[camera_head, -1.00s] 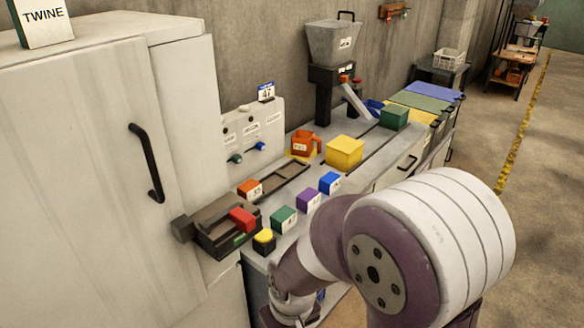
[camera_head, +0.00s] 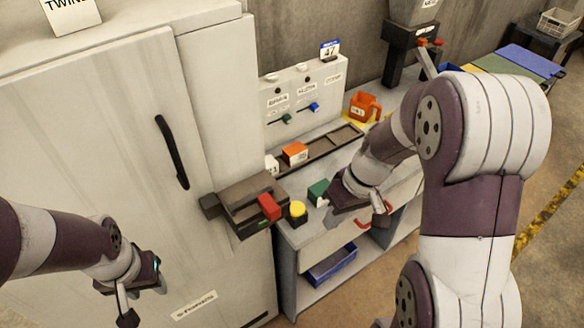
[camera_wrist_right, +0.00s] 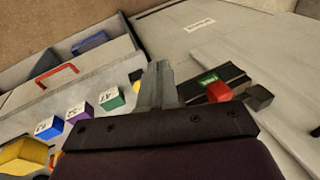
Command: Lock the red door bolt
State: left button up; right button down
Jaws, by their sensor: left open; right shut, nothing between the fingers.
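The red door bolt's red knob (camera_head: 268,206) sits on a dark housing (camera_head: 238,196) at the lower right edge of the tall white door. A small green patch shows beside the knob. In the right wrist view the red knob (camera_wrist_right: 219,92) and housing lie to the right of my fingers. My right gripper (camera_head: 377,204) is shut and empty, above the bench front and right of the bolt; its closed fingers (camera_wrist_right: 157,84) show in the wrist view. My left gripper (camera_head: 128,304) is open and empty in front of the white door, left of and below the bolt.
A yellow-topped button (camera_head: 298,209) stands just right of the bolt. A green block (camera_head: 318,191) and an orange block (camera_head: 295,153) are on the bench. The door has a black handle (camera_head: 172,152). A blue bin (camera_head: 331,265) sits on the shelf below.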

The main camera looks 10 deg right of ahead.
jog(key=w+d+r+n+t+y+p, duration=0.2)
jog(key=w+r+y+p, duration=0.15)
jog(key=w+r, duration=0.4)
pick_arm(q)
notch_tip(320, 180, up, 10)
jog(key=p, duration=0.3)
jog(key=shift+s, duration=0.15)
pick_arm(e)
jog(key=s+a+f, duration=0.1)
jog(key=a+f, duration=0.6)
jog(key=a, duration=0.2)
jog(key=shift+a, duration=0.25)
